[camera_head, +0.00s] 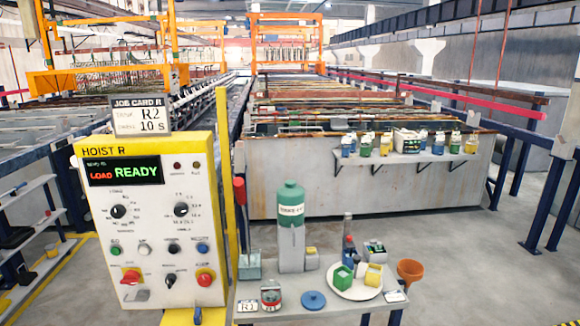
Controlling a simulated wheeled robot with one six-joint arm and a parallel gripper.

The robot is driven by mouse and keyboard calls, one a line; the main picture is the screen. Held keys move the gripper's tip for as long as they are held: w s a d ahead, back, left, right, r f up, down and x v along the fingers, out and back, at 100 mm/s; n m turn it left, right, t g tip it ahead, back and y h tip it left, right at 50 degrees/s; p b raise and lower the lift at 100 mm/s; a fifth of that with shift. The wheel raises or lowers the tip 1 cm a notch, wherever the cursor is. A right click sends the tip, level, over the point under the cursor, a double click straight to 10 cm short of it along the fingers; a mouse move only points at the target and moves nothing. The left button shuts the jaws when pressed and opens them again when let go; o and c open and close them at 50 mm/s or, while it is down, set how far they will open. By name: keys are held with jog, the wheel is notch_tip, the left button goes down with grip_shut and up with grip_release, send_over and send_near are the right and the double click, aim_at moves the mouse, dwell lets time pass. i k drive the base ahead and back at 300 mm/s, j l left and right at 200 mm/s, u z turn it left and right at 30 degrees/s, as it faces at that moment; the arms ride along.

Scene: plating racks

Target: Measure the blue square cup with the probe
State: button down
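A small blue cup (360,269) stands on a round white tray (352,294) at the right of the small front table. It is partly hidden between a green square cup (343,277) and a yellow square cup (373,275). A slim upright item (348,246), grey on top and dark blue with some red below, stands behind the tray. It may be the probe, but it is too small to tell. A small box with a dark, lit face (375,248) is beside it. My gripper is out of view.
A hoist panel (150,230) stands left. Several bottles line a shelf (415,158) behind. Open floor lies right.

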aim_at(348, 241)
jog(key=j, duration=0.35)
jog(key=i+l, duration=0.1)
jog(key=i, duration=0.45)
jog(key=i+l+u, duration=0.1)
jog(key=i, duration=0.45)
jog(key=i+l, duration=0.1)
jog(key=i, duration=0.4)
